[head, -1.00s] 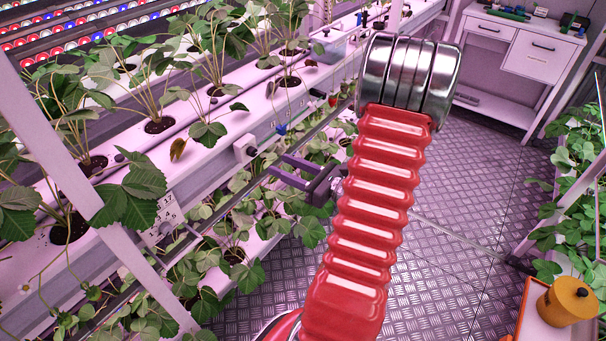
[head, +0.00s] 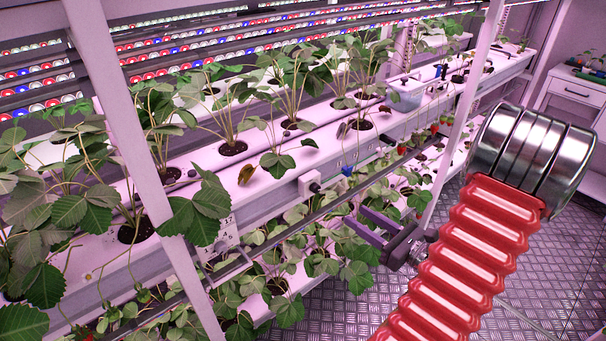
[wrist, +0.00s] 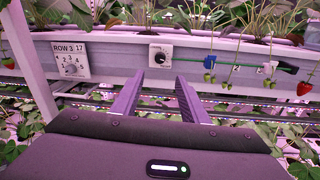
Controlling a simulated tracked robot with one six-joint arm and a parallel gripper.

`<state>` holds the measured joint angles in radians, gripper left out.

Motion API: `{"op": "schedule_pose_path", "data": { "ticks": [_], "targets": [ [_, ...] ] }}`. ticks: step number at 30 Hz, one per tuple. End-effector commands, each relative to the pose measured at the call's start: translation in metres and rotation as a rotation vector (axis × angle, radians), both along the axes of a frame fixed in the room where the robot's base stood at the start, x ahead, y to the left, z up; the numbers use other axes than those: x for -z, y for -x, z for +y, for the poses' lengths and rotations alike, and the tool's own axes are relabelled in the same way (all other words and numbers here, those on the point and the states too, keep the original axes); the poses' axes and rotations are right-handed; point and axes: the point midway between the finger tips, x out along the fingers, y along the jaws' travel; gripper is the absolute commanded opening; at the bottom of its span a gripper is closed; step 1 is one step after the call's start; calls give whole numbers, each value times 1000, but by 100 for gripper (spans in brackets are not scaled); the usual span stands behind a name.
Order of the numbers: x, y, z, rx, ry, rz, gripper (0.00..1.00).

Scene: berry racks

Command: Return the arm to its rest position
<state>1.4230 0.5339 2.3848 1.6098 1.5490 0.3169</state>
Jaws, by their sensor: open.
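My gripper (head: 356,221) is in front of the white berry rack (head: 258,193), beside its lower edge. Its two purple fingers stand apart, with nothing between them. In the wrist view my gripper (wrist: 157,84) points at the rack's front face, with the fingers below a black dial on a white plate (wrist: 160,54). My red ribbed arm with its metal joint fills the lower right of the head view and hides part of the floor.
A slanted white post (head: 155,190) stands left of my gripper, and another post (head: 462,120) stands beyond it. Strawberry plants (head: 230,110) fill the rack. Red berries (wrist: 304,88) hang at the right in the wrist view. The metal floor (head: 345,310) looks clear.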

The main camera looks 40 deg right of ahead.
Motion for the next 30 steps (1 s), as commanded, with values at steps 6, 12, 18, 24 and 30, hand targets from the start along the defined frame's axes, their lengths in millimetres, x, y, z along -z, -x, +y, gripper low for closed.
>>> {"op": "schedule_pose_path", "data": {
  "ticks": [6,12,18,24,30],
  "targets": [
    [0,0,0,0,2,0,40],
    [17,2,12,-50,52,61,40],
    [44,18,57,-241,161,185,40],
    [52,31,113,-534,384,298,40],
    [53,44,152,-813,630,372,40]
  ]
}}
